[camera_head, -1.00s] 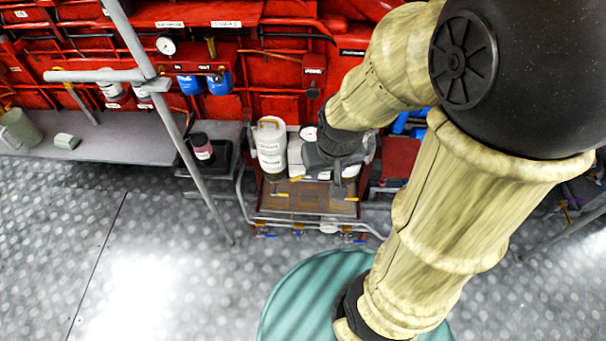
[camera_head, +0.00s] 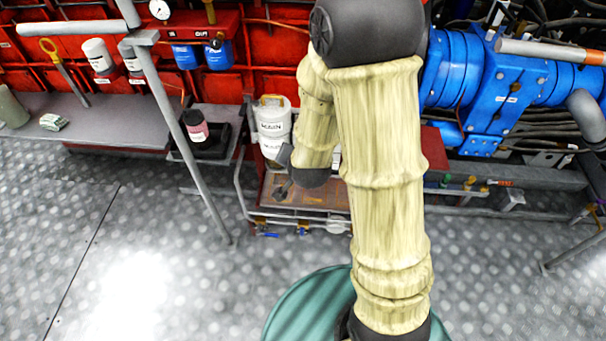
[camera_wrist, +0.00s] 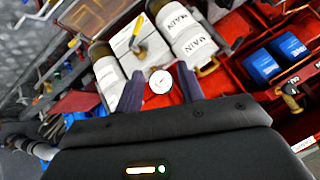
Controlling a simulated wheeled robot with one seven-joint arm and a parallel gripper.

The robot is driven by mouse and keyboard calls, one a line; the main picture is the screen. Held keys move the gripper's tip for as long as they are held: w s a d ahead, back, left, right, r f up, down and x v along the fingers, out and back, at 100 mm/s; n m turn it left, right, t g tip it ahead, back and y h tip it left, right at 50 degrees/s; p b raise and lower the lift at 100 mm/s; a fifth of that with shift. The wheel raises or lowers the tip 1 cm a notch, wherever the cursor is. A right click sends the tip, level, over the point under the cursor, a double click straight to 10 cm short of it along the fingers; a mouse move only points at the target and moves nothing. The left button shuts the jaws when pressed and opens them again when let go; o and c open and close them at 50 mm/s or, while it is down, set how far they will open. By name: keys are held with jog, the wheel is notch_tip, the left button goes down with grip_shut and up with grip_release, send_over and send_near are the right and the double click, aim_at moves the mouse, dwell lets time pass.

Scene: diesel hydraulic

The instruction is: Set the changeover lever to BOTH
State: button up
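A yellow-handled lever (camera_wrist: 140,32) sits on a white block (camera_wrist: 126,46) between two canister rows in the wrist view. I take it for the changeover lever; any position marks are too small to read. White canisters labelled MAIN (camera_wrist: 193,38) stand to its right, and another white canister (camera_wrist: 108,78) stands to its left. A MAIN canister (camera_head: 272,122) also shows in the head view, where my arm hides the lever. My gripper (camera_wrist: 159,72) is open, its dark fingers apart around the view of a round gauge (camera_wrist: 160,83). The lever lies beyond the fingertips, apart from them.
Blue filter bowls (camera_wrist: 262,66) and a red engine wall are at the right of the wrist view. In the head view, a grey post (camera_head: 180,130) and bench (camera_head: 110,128) stand left, and blue machinery (camera_head: 495,85) stands right. The checkered floor in front is open.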

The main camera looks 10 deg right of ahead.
notch_tip(320, 180, down, 23)
jog(key=m+t+h+b, duration=0.5)
jog(key=t+b, duration=0.3)
jog(key=b, duration=1.1)
jog(key=shift+w+a+m+b, duration=0.2)
jog(key=shift+m+b, duration=0.2)
jog(key=shift+m, duration=0.5)
jog(key=shift+w+d, duration=0.1)
jog(key=x, duration=1.7)
jog(key=shift+r+b, duration=0.2)
jog(key=shift+b, duration=0.25)
jog(key=shift+w+d, duration=0.1)
jog(key=shift+c, duration=0.2)
